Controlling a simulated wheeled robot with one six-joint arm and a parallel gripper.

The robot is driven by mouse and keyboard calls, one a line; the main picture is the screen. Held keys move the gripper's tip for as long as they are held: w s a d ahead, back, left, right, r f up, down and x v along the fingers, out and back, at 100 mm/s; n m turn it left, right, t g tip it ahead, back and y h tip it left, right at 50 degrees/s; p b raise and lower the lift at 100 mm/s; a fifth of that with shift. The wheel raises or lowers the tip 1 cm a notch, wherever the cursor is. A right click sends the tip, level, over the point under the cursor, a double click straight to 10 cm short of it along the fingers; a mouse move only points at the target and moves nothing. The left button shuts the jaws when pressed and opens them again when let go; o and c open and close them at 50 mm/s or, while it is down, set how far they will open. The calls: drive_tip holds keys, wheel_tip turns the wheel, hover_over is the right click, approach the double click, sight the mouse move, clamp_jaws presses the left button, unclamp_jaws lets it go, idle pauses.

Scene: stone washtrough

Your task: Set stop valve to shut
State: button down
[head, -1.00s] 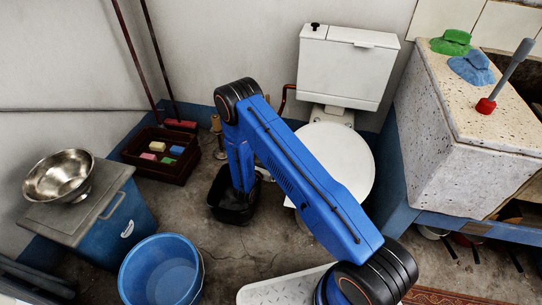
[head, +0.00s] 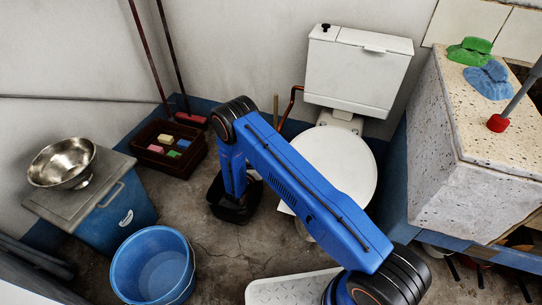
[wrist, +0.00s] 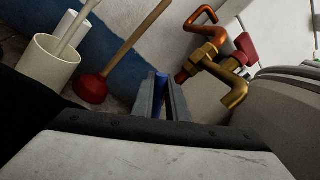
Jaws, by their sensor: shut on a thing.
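A brass valve with a red handle (wrist: 245,49) is on a copper pipe (wrist: 202,16) at the upper right of the wrist view. Part of the pipe (head: 291,102) also shows beside the toilet in the head view, where the valve is hidden behind my arm. I cannot tell what the blue thing is. The head view hides the fingertips.
A plunger (wrist: 91,87) and a white holder (wrist: 47,65) are left of the fingers. A white toilet (head: 332,165) is right of my arm. A blue bucket (head: 117,278), a blue box (head: 119,207) and a brown crate (head: 150,159) are left. A stone trough (head: 455,120) is right.

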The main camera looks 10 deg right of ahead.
drive_tip(key=shift+w+a+f+n+t+y, duration=0.2)
drive_tip(key=shift+a+f+n, duration=0.3)
drive_tip(key=shift+n, duration=0.7)
drive_tip(key=shift+w+a+f+n+t+y, duration=0.1)
drive_tip(key=shift+w+a+f+n+t, duration=0.15)
drive_tip(key=shift+f+n, duration=0.7)
drive_tip(key=shift+w+a+f+n+t+y, duration=0.15)
drive_tip(key=shift+a+f+n+t, duration=0.25)
drive_tip(key=shift+n, duration=1.05)
drive_tip(key=shift+a+r, duration=0.1)
drive_tip(key=c, duration=1.7)
unclamp_jaws()
drive_tip(key=shift+c, duration=0.2)
wheel_tip(320, 180, up, 10)
